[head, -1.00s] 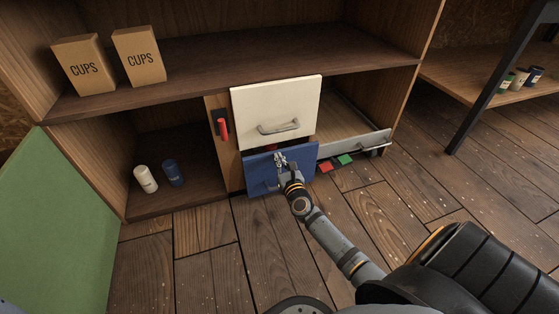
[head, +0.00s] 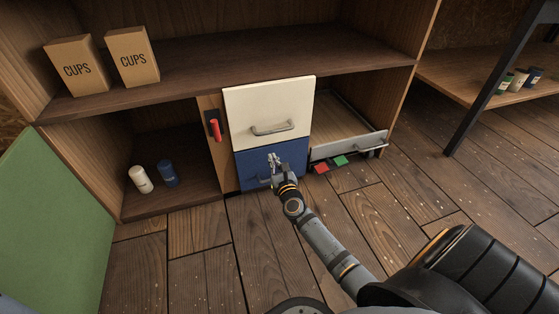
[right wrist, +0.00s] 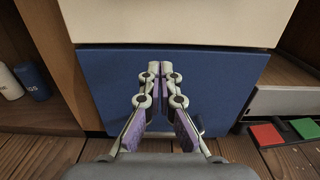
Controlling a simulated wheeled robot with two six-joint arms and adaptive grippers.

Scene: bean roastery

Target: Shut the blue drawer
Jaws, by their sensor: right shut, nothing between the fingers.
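The blue drawer (head: 245,165) is the lower front in the cabinet's middle column, below the cream drawer (head: 268,103). Its front looks flush under the cream one, with no open gap showing. My right gripper (head: 274,160) is shut and empty at the blue front, near its upper middle. In the right wrist view the blue drawer (right wrist: 225,75) fills the middle and my right gripper (right wrist: 160,68) points at it with fingertips together. Whether the tips touch it I cannot tell. The blue drawer's handle is partly hidden behind the gripper. My left gripper is out of view.
A grey drawer (head: 335,150) stands open to the right, with a red (head: 321,168) and a green card (head: 340,160) by it. A red handle (head: 215,126) is left of the drawers.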

